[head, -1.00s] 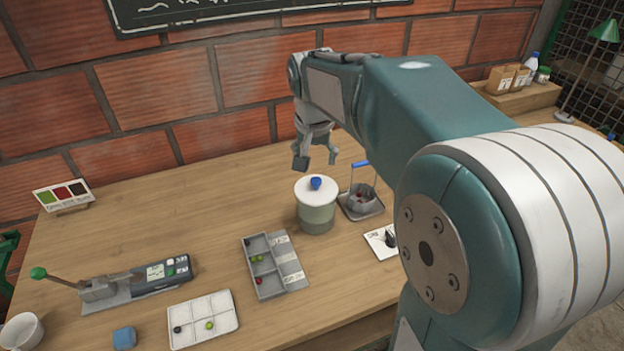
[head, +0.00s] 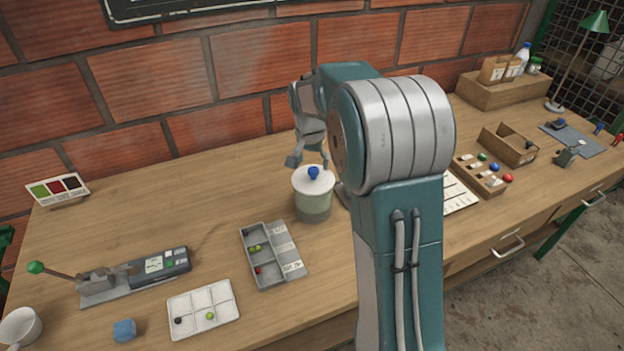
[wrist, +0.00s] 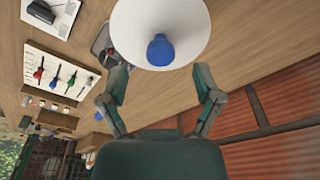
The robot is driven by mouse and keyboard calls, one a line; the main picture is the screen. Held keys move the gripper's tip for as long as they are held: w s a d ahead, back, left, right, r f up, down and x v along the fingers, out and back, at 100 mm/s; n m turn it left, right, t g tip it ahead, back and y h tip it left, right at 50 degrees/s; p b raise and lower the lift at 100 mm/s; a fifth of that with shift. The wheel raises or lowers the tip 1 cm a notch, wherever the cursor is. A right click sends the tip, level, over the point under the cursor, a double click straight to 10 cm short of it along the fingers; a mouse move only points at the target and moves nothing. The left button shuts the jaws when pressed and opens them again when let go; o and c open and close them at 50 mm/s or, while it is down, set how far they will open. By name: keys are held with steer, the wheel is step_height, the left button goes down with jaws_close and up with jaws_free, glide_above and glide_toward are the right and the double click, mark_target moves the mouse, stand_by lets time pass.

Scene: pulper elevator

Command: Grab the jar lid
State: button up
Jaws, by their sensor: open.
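The jar (head: 313,207) is a grey-green, partly see-through cylinder standing upright on the table. Its lid (head: 299,184) is a white disc with a blue knob (head: 313,173) on top, and it sits on the jar. My gripper (head: 308,164) is just above and behind the lid, pointing down, with its fingers apart and empty. In the wrist view the white lid (wrist: 190,28) and blue knob (wrist: 160,50) lie ahead of the fingertips. The two fingers of my gripper (wrist: 162,78) are spread wide, one on each side below the knob.
A grey sorting tray (head: 273,255) stands left of the jar, with a white tray (head: 203,310) nearer. A lever device (head: 135,277) is at left. My arm hides the table right of the jar. A brick wall (head: 160,90) rises behind.

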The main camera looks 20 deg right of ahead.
mark_target(313, 169)
steer(key=f, duration=0.3)
steer(key=shift+w, duration=0.25)
steer(key=shift+d+f, duration=0.25)
steer(key=shift+f, duration=0.1)
steer(key=shift+a, duration=0.15)
jaws_close()
steer(key=shift+r, duration=0.1)
